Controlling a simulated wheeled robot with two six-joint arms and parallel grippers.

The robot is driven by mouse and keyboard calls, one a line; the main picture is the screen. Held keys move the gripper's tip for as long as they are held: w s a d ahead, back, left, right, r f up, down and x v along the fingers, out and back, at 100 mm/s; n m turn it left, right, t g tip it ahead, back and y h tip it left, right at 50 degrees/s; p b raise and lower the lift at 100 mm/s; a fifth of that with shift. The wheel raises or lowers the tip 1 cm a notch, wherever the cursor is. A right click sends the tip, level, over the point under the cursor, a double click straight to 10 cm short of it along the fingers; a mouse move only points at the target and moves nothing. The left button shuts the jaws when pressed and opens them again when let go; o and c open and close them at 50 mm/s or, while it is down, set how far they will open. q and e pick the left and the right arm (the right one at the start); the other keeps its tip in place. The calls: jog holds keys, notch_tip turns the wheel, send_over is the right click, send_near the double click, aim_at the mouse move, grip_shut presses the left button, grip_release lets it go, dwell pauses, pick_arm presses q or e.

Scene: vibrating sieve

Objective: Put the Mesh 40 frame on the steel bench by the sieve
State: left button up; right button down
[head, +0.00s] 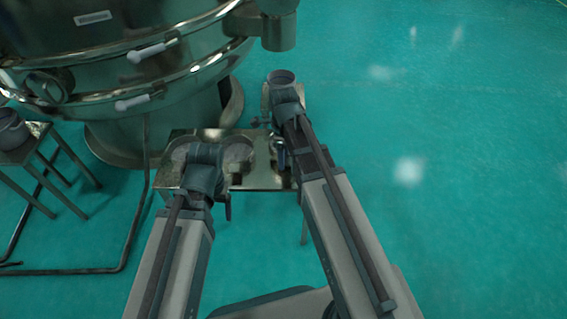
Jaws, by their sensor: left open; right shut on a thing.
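The steel bench (262,178) stands beside the big sieve (188,78). Two round, flat, frame-like shapes show on it, one at the left (180,152) partly behind my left gripper, one in the middle (238,151). No label is readable, so I cannot tell which is the Mesh 40 frame. My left gripper (205,155) is open above the bench's left part; its fingers are mostly hidden. My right gripper (285,92) is beyond the bench's far right corner, shut on a grey round-rimmed thing (281,76). My wrist hides the grip.
A small stool (40,140) with a grey pot (12,128) stands at the far left. A dark floor pipe (75,270) runs left of the bench. The sieve's outlet (278,32) overhangs the far side. The green floor at the right is clear.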

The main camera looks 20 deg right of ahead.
jog(key=shift+f+b, duration=1.7)
jog(key=shift+f, duration=0.05)
jog(key=shift+f, duration=0.15)
jog(key=shift+c, duration=1.2)
grip_release()
notch_tip(320, 180, up, 12)
jog(key=p, duration=1.2)
